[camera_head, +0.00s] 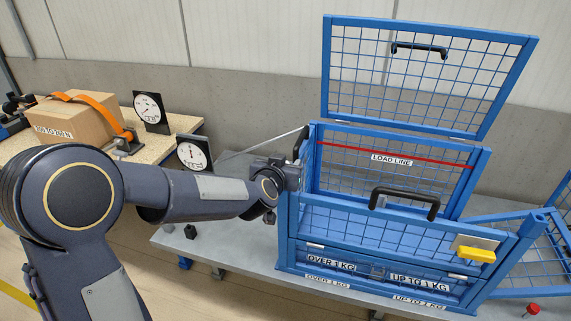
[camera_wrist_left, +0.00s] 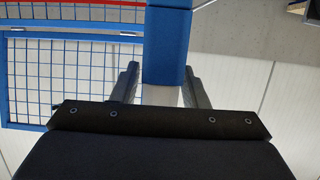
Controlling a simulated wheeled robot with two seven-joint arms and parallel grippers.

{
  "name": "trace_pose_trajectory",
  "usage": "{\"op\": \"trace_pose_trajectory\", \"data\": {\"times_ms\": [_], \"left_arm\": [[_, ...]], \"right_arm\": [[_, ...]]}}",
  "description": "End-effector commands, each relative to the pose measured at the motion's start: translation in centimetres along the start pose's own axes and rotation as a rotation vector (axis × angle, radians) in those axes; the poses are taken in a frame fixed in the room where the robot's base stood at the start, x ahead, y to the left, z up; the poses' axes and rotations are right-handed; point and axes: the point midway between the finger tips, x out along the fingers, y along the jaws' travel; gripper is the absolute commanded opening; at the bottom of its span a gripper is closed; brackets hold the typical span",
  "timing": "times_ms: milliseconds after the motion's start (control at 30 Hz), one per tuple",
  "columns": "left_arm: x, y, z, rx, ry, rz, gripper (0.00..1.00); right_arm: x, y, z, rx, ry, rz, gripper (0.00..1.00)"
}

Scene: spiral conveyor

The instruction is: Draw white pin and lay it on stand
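My left gripper (camera_head: 296,172) is at the left upright of the blue mesh cage (camera_head: 300,225); its fingers are hard to make out in the head view. In the left wrist view its two fingers (camera_wrist_left: 160,88) stand apart, with a blue post (camera_wrist_left: 167,45) between or just beyond them. A pale patch shows below the post between the fingers; I cannot tell whether it is the white pin or background. I cannot make out the white pin for certain in either view, nor clearly identify the stand. My right gripper is not in view.
The cage lid (camera_head: 425,75) stands raised. A black handle (camera_head: 405,200) is on the front. A yellow block (camera_head: 475,254) is at the right end. Two dial gauges (camera_head: 150,108) and a strapped carton (camera_head: 75,125) are at the left. A red knob (camera_head: 532,310) is at lower right.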

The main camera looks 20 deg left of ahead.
Motion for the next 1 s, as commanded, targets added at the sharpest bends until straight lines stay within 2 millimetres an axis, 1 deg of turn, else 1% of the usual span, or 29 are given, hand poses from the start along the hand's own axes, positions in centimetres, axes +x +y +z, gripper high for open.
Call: {"op": "trace_pose_trajectory", "data": {"times_ms": [33,67,100,333,467,567,800,900,1000], "left_arm": [[0.0,0.0,0.0,0.000,0.000,0.000,0.47],[0.0,0.0,0.0,0.000,0.000,0.000,0.51],[0.0,0.0,0.0,0.000,0.000,0.000,0.52],[0.0,0.0,0.0,0.000,0.000,0.000,0.52],[-0.7,0.0,-0.1,0.000,0.002,0.000,0.52],[-2.0,0.0,-0.2,0.000,0.003,0.001,0.52],[-5.7,0.0,-0.1,-0.001,0.001,0.001,0.52],[-6.8,0.1,-0.1,0.000,0.001,0.002,0.52],[-7.5,0.0,-0.1,0.000,0.001,0.001,0.52]], "right_arm": [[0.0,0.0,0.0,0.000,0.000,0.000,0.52],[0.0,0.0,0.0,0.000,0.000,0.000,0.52],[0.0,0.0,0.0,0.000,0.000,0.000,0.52],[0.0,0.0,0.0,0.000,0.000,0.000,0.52],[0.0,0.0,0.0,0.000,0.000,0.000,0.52],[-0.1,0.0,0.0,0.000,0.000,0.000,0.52],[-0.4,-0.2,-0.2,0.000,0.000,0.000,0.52],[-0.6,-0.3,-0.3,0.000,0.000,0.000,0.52],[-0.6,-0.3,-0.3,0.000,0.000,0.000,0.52]]}}
